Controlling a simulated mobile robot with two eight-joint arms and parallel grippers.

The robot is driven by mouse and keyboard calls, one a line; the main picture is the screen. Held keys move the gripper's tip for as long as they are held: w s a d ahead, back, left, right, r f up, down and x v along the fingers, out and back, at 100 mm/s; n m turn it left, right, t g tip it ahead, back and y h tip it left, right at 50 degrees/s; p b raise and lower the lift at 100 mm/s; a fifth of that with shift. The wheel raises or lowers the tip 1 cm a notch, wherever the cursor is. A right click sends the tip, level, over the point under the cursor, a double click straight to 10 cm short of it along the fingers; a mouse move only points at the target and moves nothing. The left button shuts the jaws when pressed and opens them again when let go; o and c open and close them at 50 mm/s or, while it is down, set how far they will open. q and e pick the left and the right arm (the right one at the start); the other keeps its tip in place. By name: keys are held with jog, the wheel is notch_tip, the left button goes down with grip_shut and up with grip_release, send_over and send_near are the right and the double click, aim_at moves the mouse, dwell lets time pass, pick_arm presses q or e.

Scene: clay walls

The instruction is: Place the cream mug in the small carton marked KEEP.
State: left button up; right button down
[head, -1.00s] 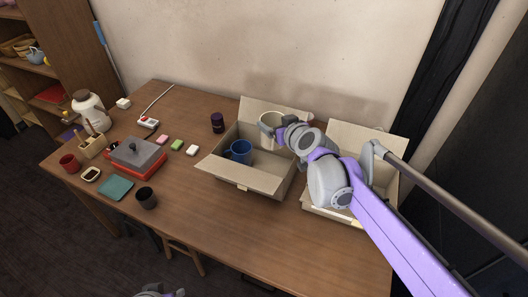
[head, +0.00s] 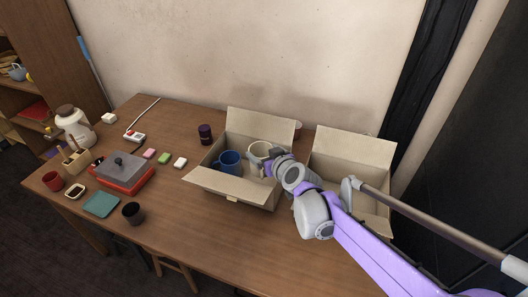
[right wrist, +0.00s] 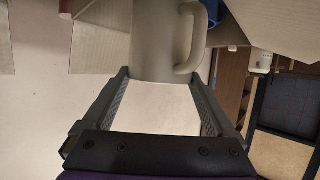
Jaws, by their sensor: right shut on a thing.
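The cream mug (head: 259,149) is between the fingers of my right gripper (head: 269,156), which is shut on it. The mug is inside the left carton (head: 232,188), low behind its front wall, right of a blue mug (head: 229,159). Whether it touches the carton floor is hidden. In the right wrist view the mug (right wrist: 160,45) sits upside down in the picture between the fingertips (right wrist: 166,76), its handle to the right. A second open carton (head: 352,148) stands to the right, partly behind my arm. I cannot read KEEP on either carton. My left gripper is out of view.
A dark purple jar (head: 205,134) stands left of the left carton. A grey-lidded red box (head: 122,172), a teal pad (head: 101,204), a dark cup (head: 133,212) and small blocks occupy the table's left. The front middle of the table (head: 200,225) is clear.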

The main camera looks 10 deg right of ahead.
jog(key=shift+f, duration=0.4)
grip_release()
jog(key=shift+r, duration=0.4)
jog(key=p+v, duration=0.2)
jog(key=v, duration=1)
jog(key=shift+r, duration=0.3)
